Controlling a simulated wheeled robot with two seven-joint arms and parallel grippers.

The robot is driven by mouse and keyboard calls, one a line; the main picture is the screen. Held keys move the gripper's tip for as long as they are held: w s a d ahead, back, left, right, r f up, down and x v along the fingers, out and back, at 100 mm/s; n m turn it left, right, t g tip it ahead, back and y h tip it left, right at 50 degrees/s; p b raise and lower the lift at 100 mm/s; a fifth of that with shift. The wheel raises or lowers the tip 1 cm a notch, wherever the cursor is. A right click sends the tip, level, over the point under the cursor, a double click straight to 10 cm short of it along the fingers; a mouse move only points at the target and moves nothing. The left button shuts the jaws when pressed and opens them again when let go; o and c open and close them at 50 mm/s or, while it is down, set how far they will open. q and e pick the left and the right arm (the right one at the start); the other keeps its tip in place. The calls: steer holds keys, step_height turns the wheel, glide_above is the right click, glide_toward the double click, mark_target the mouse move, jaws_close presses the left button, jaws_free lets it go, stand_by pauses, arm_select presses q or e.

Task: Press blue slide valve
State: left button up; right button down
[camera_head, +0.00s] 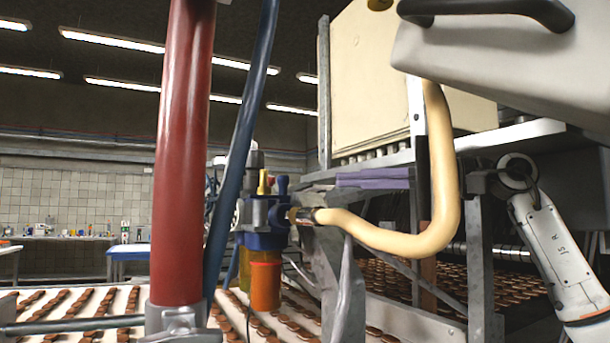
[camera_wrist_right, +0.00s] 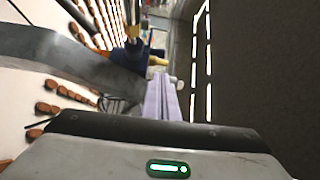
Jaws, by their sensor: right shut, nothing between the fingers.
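The blue valve unit (camera_head: 265,212) is mounted in the middle of the head view, with an upright blue part (camera_head: 282,185) and a yellow part (camera_head: 263,184) on top. I cannot tell which blue part is the slide valve. My right gripper (camera_head: 338,180) comes in from the right with lilac fingers shut and empty. In the picture its tips are right of the blue unit and apart from it. In the right wrist view, the lilac fingers (camera_wrist_right: 162,78) point towards the blue unit (camera_wrist_right: 128,56). My left gripper is out of view.
A cream hose (camera_head: 447,170) curves in front of my right gripper and joins the blue unit. An orange cup (camera_head: 265,287) hangs below the unit. A thick red pipe (camera_head: 185,150) and a blue hose (camera_head: 242,130) stand left. Conveyors of brown biscuits (camera_head: 112,300) run below.

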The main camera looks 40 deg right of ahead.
stand_by(0.4)
steer(key=p+x, duration=0.1)
steer(key=x, duration=0.9)
steer(key=shift+p, duration=0.3)
